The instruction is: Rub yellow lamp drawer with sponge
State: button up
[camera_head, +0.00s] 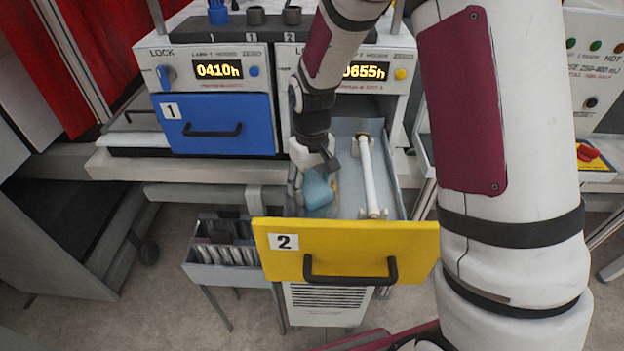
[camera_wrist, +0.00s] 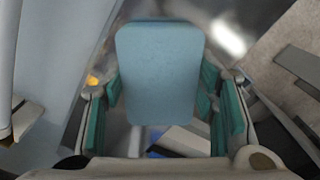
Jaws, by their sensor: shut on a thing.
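The yellow lamp drawer (camera_head: 345,240), marked 2 with a black handle, is pulled out and shows its grey inside. A white lamp tube (camera_head: 368,178) lies lengthwise in its right part on small holders. My gripper (camera_head: 312,180) reaches down into the left part of the drawer, shut on a blue sponge (camera_head: 318,190). In the wrist view the sponge (camera_wrist: 160,72) sits between the teal finger pads. Whether the sponge touches the drawer floor I cannot tell.
The blue drawer (camera_head: 220,124), marked 1, is shut at the left. Displays and knobs sit above both drawers. A grey rack (camera_head: 222,255) with upright plates stands below left of the yellow drawer. My arm covers the right side.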

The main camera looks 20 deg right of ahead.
aim_at(313, 174)
jog(key=shift+s+a, duration=0.2)
jog(key=shift+s, duration=0.35)
jog(key=shift+s+a, duration=0.15)
jog(key=shift+s, duration=0.35)
jog(key=shift+w+f, duration=0.1)
